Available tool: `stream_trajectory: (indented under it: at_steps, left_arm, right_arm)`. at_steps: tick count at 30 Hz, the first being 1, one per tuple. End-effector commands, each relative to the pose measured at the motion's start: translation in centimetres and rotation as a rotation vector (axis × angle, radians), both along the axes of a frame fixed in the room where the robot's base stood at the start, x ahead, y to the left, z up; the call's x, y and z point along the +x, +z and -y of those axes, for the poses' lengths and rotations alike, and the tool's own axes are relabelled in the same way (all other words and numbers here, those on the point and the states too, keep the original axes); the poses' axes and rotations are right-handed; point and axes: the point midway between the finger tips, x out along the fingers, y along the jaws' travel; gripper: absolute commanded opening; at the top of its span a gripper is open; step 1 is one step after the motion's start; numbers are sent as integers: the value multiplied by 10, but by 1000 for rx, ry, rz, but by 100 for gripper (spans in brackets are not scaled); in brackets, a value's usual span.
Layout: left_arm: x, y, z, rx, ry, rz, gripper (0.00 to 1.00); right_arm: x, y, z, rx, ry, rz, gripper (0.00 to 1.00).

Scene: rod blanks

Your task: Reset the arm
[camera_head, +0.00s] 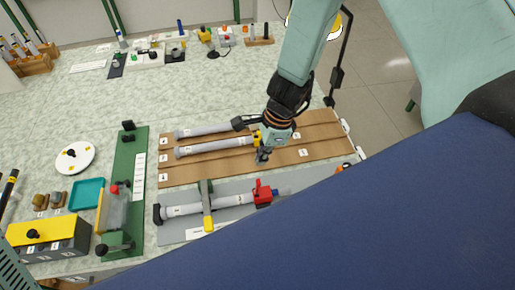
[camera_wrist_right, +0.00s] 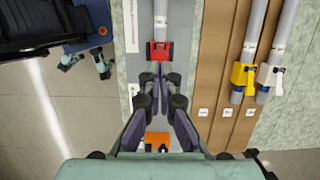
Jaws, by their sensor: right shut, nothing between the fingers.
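My right gripper (camera_head: 262,159) hangs over the work table, above the front part of the brown board (camera_head: 290,159). In the right wrist view its fingers (camera_wrist_right: 158,85) are together with nothing between them. Two grey rods lie on the brown board: one with a yellow collar (camera_head: 212,147) and one behind it (camera_head: 203,130). A third grey rod (camera_head: 182,211) lies on the grey mat (camera_head: 172,235) in front, with a red clamp (camera_head: 263,194) near its right end. The red clamp shows ahead of the fingertips in the wrist view (camera_wrist_right: 160,51). My left gripper is not seen.
A green fixture (camera_head: 123,165) stands left of the boards. Further left are a white disc (camera_head: 75,157), a teal tray (camera_head: 87,194) and a yellow-topped box (camera_head: 40,231). Small tools line the back edge. The table's middle (camera_head: 170,85) is clear.

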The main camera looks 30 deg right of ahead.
Motion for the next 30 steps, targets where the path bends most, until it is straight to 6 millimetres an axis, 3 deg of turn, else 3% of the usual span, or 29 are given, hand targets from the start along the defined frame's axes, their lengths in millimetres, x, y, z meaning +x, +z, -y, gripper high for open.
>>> stream_trajectory:
  at_steps: [9,12,15,21,30]
  left_arm:
    - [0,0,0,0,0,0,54]
    - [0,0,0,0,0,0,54]
    - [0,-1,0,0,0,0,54]
    - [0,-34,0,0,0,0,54]
    - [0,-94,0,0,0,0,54]
  right_arm:
    - [1,0,1,-12,31,14,0]
    - [4,-4,16,-96,158,65,0]
    - [-6,-10,34,-213,367,107,0]
    - [-40,-59,55,-384,801,145,0]
    - [-91,-136,53,-462,1279,186,0]
